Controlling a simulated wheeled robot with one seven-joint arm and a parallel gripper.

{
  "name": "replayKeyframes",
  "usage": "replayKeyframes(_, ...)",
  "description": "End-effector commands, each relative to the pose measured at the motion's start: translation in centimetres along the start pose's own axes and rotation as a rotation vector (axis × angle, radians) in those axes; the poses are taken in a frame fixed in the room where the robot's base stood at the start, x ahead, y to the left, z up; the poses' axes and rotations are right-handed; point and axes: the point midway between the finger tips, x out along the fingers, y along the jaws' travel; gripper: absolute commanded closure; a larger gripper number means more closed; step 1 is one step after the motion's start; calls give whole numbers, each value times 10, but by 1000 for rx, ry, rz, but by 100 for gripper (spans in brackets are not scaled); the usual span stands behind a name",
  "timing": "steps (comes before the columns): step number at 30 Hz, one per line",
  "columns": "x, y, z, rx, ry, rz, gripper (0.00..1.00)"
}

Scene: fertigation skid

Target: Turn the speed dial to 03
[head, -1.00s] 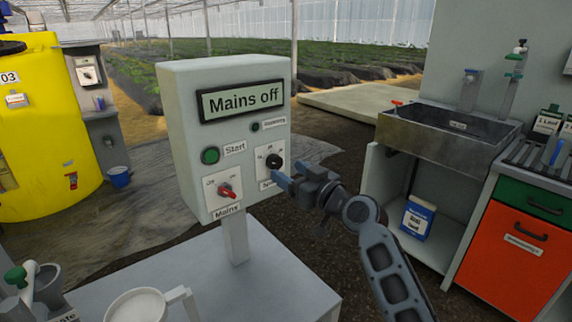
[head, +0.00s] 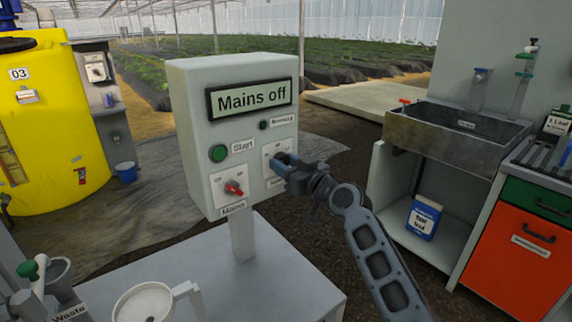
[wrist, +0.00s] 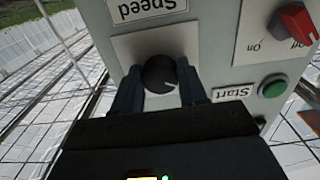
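The speed dial (wrist: 160,74) is a round black knob on a white plate, with the "Speed" label (wrist: 148,8) beside it, upside down in the wrist view. A pale mark on the knob points to the lower right there. The scale numbers are hidden or unreadable. My gripper (wrist: 160,78) has one finger on each side of the knob, close against it, and looks shut on it. In the head view my gripper (head: 279,166) covers most of the dial. The grey control box (head: 188,130) has a display (head: 249,98) reading "Mains off".
The red mains switch (head: 233,188) and the green start button (head: 218,153) sit left of the dial. A small dark indicator (head: 263,125) is above it. A sink (head: 455,135) stands to the right.

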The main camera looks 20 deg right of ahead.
Motion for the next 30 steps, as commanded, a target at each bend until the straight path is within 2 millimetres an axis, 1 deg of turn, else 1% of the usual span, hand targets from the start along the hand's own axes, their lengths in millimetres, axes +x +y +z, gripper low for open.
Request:
replayKeyframes(1, 0, 0, 0, 0, 0, 0, 66)
replayKeyframes(7, 0, 0, 0, 0, 0, 0, 85)
replayKeyframes(9, 0, 0, 0, 0, 0, 0, 89)
replayKeyframes(14, 0, 0, 0, 9, 0, -1, 89)
replayKeyframes(20, 0, -1, 1, 72, 0, -2, 89)
replayKeyframes(26, 0, -2, 0, 208, 1, -1, 89)
replayKeyframes(30, 0, -2, 0, 336, 0, -1, 89)
